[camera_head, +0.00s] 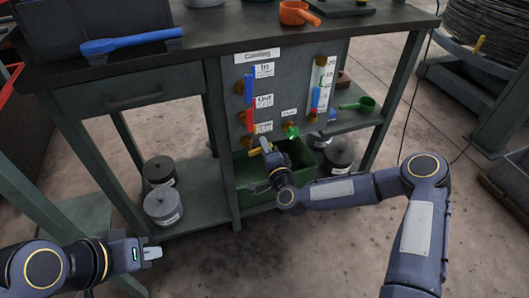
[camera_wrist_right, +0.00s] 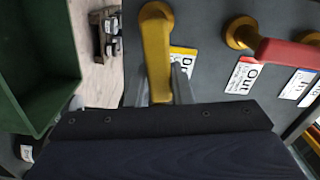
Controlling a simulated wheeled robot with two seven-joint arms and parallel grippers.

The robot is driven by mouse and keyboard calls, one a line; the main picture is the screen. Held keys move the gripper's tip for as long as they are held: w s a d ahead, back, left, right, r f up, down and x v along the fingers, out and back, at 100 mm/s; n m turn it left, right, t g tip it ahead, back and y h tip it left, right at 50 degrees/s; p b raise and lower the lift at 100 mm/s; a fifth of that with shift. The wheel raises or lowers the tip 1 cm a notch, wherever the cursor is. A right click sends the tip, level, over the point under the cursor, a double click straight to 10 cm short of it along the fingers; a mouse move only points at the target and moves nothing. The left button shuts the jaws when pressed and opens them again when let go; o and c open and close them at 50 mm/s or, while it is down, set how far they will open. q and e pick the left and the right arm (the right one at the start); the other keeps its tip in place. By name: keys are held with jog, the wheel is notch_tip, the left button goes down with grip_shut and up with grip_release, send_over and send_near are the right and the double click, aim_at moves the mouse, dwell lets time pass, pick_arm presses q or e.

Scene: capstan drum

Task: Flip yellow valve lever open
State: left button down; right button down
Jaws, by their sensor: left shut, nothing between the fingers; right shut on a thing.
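The yellow valve lever (camera_wrist_right: 157,50) is on the grey panel beside a label only partly readable in the right wrist view. My right gripper (camera_wrist_right: 158,88) is shut on the lever, with one finger on each side of it. In the head view the right gripper (camera_head: 266,150) is at the low left of the panel, at the yellow lever (camera_head: 257,141) under the lower label. My left gripper (camera_head: 152,254) is shut and empty at the lower left, far from the panel.
A red lever (camera_wrist_right: 285,52) by the "Out" label and a blue lever (camera_head: 249,86) by the "In" label are on the same panel (camera_head: 287,85). A green bin (camera_head: 243,202) stands below. Grey cylinders (camera_head: 162,206) stand on the lower shelf. A blue-handled tool (camera_head: 130,41) lies on the bench top.

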jog(key=shift+d+f+m+b, duration=0.1)
jog(key=shift+f+m+b, duration=0.45)
jog(key=shift+m+b, duration=0.65)
jog(key=c, duration=1.3)
grip_release()
jog(key=p+v, duration=0.1)
jog(key=v, duration=0.6)
jog(key=shift+s+d+r+p, duration=0.1)
jog(key=shift+s+p, duration=0.2)
jog(key=shift+s, duration=0.05)
